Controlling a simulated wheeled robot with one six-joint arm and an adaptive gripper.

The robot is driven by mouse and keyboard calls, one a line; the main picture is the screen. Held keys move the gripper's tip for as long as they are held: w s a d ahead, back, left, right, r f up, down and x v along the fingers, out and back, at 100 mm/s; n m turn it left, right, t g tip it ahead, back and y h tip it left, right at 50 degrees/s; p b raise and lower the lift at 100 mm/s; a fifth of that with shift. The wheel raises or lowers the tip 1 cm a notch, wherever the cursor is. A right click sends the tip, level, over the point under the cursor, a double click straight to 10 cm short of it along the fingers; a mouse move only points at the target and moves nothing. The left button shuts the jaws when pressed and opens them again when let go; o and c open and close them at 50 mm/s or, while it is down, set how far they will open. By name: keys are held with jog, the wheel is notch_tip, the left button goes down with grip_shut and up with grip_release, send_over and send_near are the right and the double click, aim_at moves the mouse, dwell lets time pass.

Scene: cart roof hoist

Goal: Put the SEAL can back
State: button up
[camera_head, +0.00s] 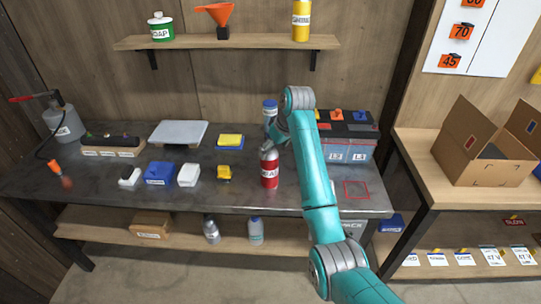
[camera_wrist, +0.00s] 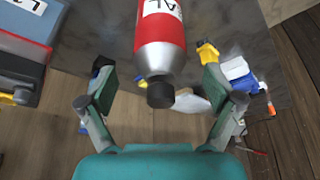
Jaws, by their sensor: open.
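The SEAL can (camera_head: 269,168), red with a white label and a grey top, stands upright on the dark workbench (camera_head: 315,203), left of my arm. In the wrist view the can (camera_wrist: 162,52) shows with its black cap toward me, between my open fingers. My gripper (camera_wrist: 160,84) is open, with a gap on each side of the can and no contact that I can see. In the head view my gripper (camera_head: 277,137) is at the can's top, partly hidden by my arm. A red square outline (camera_head: 356,190) marks the bench at the right.
A yellow item (camera_head: 224,173), blue box (camera_head: 160,173) and white pieces lie left of the can. A shelf (camera_head: 270,43) hangs above. A cardboard box (camera_head: 470,160) stands on the right unit.

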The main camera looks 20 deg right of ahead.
jog(key=v, duration=0.6)
jog(key=shift+r, duration=0.35)
jog(key=shift+s+d, duration=0.1)
jog(key=shift+s, duration=0.15)
